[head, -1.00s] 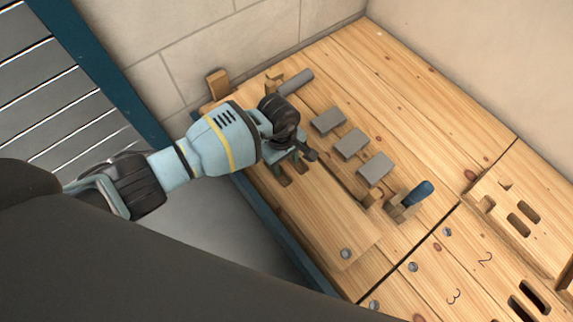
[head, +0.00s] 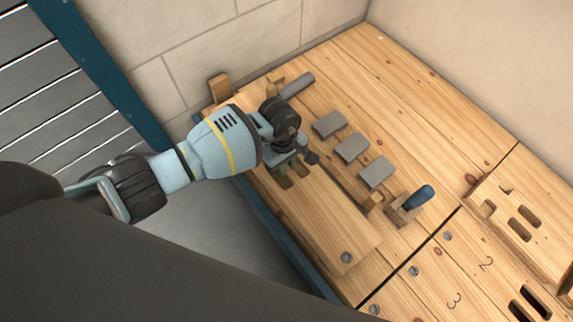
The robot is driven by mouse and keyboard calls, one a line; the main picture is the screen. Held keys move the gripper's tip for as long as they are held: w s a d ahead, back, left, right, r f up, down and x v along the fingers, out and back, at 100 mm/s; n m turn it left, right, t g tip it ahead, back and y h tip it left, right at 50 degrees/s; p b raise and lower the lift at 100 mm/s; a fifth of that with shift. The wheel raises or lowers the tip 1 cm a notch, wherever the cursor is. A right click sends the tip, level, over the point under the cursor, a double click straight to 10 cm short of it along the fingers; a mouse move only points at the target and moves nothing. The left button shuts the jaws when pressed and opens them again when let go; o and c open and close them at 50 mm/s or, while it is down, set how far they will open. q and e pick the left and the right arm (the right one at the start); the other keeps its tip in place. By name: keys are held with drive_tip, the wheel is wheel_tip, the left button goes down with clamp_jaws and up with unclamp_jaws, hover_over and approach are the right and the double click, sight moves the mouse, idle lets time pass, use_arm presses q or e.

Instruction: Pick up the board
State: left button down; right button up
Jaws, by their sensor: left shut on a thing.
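The board (head: 325,218) is a long, light wooden plank on the workbench. It runs from beneath my left gripper toward the front of the bench, with a round metal screw head (head: 346,257) near its near end. My left gripper (head: 293,174) is over the far part of the board, its fingers pointing down and shut on it. The wrist and hand hide the board's far end. I cannot tell whether the board is clear of the bench top. My right gripper is not in view.
Several grey blocks (head: 352,148) lie in a row right of the board. A blue-handled tool (head: 418,198) sits in a wooden holder (head: 403,212). A grey cylinder (head: 297,85) lies behind the gripper. A slotted wooden block (head: 520,225) stands at right. The bench's back right is clear.

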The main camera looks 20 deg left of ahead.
sight(288, 169)
use_arm(q)
wheel_tip(288, 169, up, 4)
drive_tip(key=shift+w+p, duration=0.15)
drive_tip(key=shift+p, duration=0.85)
drive_tip(key=s+d+r+p, duration=0.1)
drive_tip(key=s+p, duration=0.5)
drive_tip(key=s, duration=1)
drive_tip(key=shift+d, duration=0.5)
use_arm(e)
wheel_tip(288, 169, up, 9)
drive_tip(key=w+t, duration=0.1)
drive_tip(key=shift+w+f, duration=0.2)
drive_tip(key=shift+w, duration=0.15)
